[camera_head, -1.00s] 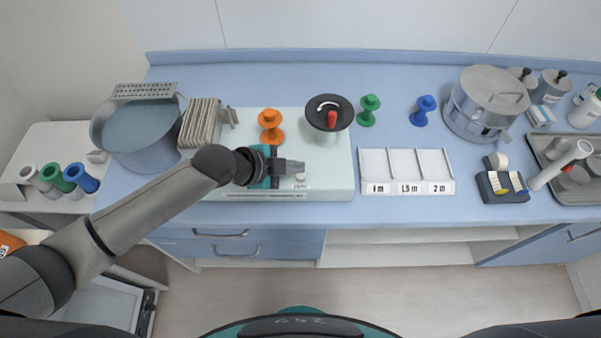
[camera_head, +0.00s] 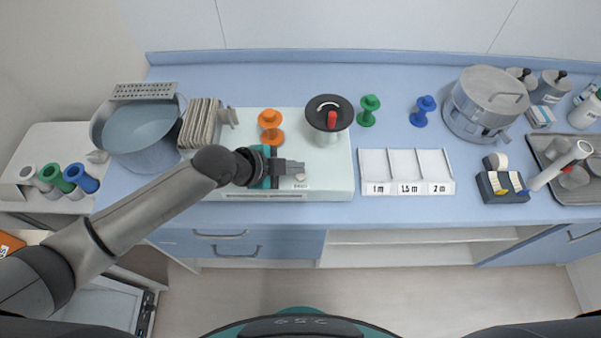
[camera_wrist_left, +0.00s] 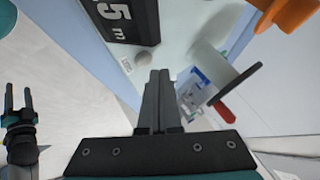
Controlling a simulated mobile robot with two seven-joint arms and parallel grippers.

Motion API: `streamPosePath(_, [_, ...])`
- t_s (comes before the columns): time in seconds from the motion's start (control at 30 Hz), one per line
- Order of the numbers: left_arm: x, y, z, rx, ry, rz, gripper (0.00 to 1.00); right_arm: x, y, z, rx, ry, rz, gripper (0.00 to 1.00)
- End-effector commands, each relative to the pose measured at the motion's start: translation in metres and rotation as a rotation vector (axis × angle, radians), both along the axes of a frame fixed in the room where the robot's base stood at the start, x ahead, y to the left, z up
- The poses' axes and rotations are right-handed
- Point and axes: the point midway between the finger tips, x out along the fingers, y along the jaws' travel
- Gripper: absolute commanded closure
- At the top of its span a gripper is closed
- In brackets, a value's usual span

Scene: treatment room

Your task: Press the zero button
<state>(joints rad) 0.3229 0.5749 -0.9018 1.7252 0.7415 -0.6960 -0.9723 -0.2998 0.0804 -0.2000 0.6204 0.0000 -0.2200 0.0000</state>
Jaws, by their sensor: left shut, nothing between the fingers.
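The machine (camera_head: 335,185) is a pale, flat-topped unit on the blue counter. A small round grey button (camera_head: 300,177) sits near its front edge above a small label, too small to read surely. My left gripper (camera_head: 302,167) is shut and empty, its tips over the machine just behind the button in the head view. In the left wrist view the shut fingertips (camera_wrist_left: 160,73) point close to the button (camera_wrist_left: 145,60). I cannot tell whether they touch it. A dark display (camera_wrist_left: 125,20) shows part of "5 m". My right gripper (camera_wrist_left: 18,98) appears only at the wrist view's left, fingers apart.
An orange spool (camera_head: 271,118) and a black winding disc with a red knob (camera_head: 329,113) stand behind my gripper. Upright plates (camera_head: 201,122) are at left. A white tray marked "1 m", "1.5 m", "2 m" (camera_head: 406,188) lies to the right.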

Motion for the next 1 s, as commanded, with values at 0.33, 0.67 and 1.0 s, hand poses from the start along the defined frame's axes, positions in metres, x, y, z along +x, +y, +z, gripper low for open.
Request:
streamPosePath(0.33, [0.0000,-0.0001,0.0001,0.000,0.000,0.000,1.00,0.0000,0.0004,0.0000,0.000,0.000,0.000,0.50])
streamPosePath(0.67, [0.0002,0.0001,-0.0061,0.000,0.000,0.000,1.00,-0.0001,0.0005,-0.0045,0.001,0.000,0.000,0.50])
streamPosePath(1.0, [0.0002,0.0001,-0.0084,0.000,0.000,0.000,1.00,-0.0001,0.0006,-0.0058,0.001,0.000,0.000,0.50])
